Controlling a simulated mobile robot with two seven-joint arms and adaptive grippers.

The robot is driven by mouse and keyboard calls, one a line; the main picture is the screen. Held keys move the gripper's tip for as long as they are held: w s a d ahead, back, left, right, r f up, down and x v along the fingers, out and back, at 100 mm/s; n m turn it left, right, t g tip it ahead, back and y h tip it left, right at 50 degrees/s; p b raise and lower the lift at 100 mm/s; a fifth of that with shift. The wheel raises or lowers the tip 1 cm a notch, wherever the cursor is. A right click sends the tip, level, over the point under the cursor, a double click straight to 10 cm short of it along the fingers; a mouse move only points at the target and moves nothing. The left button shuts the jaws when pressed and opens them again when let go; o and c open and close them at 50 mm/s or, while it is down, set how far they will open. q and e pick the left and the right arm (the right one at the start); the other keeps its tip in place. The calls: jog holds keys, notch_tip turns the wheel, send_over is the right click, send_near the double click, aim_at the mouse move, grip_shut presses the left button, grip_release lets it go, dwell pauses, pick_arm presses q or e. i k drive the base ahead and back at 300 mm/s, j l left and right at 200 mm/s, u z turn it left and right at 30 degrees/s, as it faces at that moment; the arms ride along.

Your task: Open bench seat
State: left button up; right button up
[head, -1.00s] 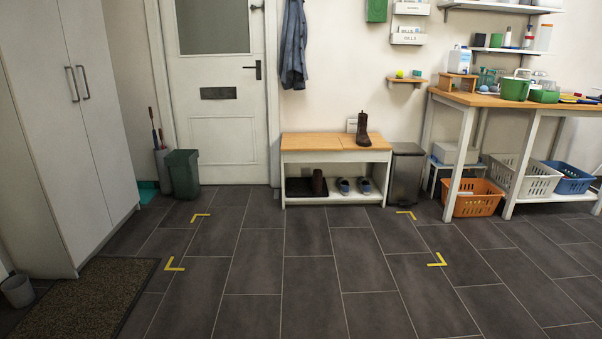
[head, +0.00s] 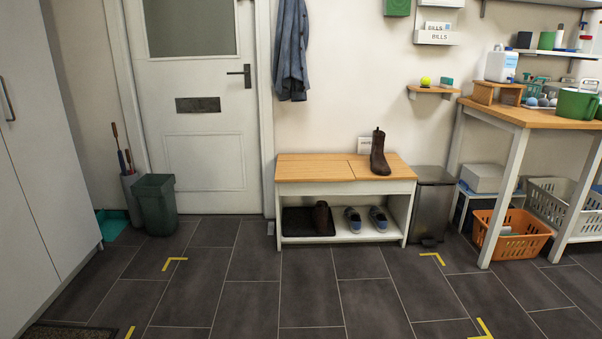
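The bench (head: 343,188) stands against the far wall, white with a wooden seat in two panels. The left seat panel (head: 313,169) lies flat and is bare. On the lower shelf are a dark tray (head: 296,223), a second brown boot (head: 321,217) and a pair of blue-grey shoes (head: 366,218). Neither of my grippers shows in the head view.
A green bin (head: 156,205) stands left of the bench and a grey pedal bin (head: 432,206) close on its right. A workbench (head: 528,117) with an orange basket (head: 511,236) below is further right. The tiled floor in front is clear.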

aim_at(287, 171)
jog(key=i+j+z, duration=0.1)
jog(key=i, duration=1.6)
